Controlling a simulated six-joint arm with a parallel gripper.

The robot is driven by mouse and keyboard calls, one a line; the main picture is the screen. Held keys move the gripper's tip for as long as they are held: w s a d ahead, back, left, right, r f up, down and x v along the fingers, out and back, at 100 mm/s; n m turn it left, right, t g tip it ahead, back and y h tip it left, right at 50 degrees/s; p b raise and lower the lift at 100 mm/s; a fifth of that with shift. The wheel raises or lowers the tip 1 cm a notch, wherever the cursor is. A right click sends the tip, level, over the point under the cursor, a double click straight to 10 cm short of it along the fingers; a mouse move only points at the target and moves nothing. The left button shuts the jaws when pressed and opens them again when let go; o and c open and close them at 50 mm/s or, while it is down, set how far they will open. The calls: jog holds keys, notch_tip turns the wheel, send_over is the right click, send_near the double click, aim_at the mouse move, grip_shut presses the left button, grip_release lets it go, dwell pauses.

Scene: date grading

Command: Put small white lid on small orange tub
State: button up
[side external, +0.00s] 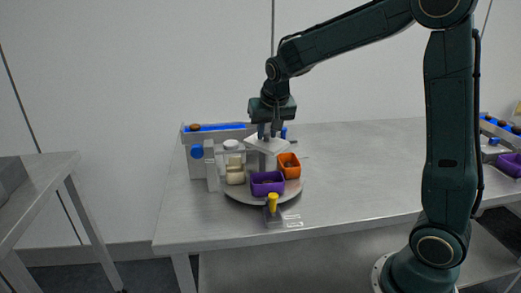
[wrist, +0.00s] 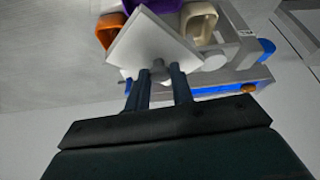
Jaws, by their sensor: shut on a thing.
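My gripper (side external: 270,134) is shut on the knob of the small white lid (side external: 266,146), a square plate held tilted above the turntable. In the wrist view the lid (wrist: 150,45) hangs from its knob between the fingertips (wrist: 158,74) and hides part of what lies beyond it. The small orange tub (side external: 289,166) sits open on the right of the turntable, with something dark inside. It also shows at the upper left of the wrist view (wrist: 107,27). The lid is apart from the tub, above it and to its left in the side view.
The round turntable (side external: 238,192) also carries a purple tub (side external: 267,184) and a cream tub (side external: 235,175). A conveyor with a blue belt (side external: 218,127) stands behind it. A yellow-handled thing (side external: 272,203) stands in front. The table (side external: 350,180) is clear to the right.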

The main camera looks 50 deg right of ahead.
jog(key=s+d+f+m+g+h, duration=0.1)
jog(key=d+f+m+g, duration=0.1)
jog(key=d+m, duration=0.6)
jog(key=shift+s+d+f+g+h, duration=0.3)
jog(key=shift+d+f+g+h, duration=0.1)
jog(key=shift+d+g, duration=0.3)
jog(key=shift+f, duration=0.1)
jog(key=shift+f, duration=2.65)
jog(key=shift+s+a+f, duration=0.1)
jog(key=shift+f, duration=0.65)
dwell(0.8)
